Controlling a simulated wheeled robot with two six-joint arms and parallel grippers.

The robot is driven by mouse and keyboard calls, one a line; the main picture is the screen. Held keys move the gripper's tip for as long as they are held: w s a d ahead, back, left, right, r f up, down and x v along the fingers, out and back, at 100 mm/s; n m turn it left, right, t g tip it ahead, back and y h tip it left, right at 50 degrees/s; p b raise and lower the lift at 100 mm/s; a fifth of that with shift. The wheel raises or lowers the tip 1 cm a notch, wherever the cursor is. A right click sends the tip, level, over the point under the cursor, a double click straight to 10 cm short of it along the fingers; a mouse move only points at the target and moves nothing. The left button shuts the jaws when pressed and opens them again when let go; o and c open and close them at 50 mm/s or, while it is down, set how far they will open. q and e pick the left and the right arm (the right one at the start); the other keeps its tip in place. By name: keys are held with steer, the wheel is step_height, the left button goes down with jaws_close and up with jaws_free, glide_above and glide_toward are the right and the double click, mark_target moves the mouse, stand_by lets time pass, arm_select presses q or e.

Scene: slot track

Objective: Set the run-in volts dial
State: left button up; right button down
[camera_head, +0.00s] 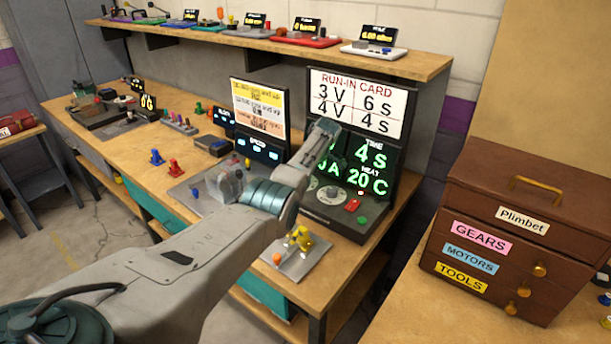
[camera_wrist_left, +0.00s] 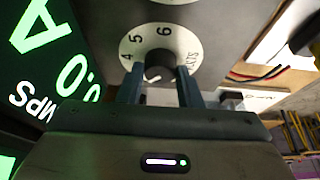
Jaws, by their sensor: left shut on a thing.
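The run-in volts dial (camera_wrist_left: 158,52) is a white ring marked 4, 5, 6 and VOLTS in the left wrist view. My left gripper (camera_wrist_left: 160,74) has a finger on each side of its dark knob and is shut on it. The fingers hide the ring's lower part, and I cannot tell the setting. In the head view my arm hides the fingertips. The run-in card (camera_head: 358,103) reads 3 V 6 S and 4 V 4 S. The green display (camera_head: 372,165) shows TIME 4 S and HEAT 20 C; its volts figure is mostly hidden. My right gripper is not in view.
A second dial (camera_head: 330,195) sits beside the volts dial, near a red button (camera_head: 352,204) and a green button (camera_head: 362,219). A grey plate with yellow parts (camera_head: 300,241) lies in front. A brown drawer chest (camera_head: 522,225) stands at the right.

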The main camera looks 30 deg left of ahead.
arm_select(q)
steer(key=o, duration=1)
steer(key=shift+c, duration=0.2)
steer(key=shift+d+r, duration=0.2)
steer(key=shift+r, duration=0.3)
steer(key=b+v, duration=0.1)
steer(key=v, duration=0.8)
steer(key=shift+r+b, duration=0.35)
steer(key=shift+d, duration=0.15)
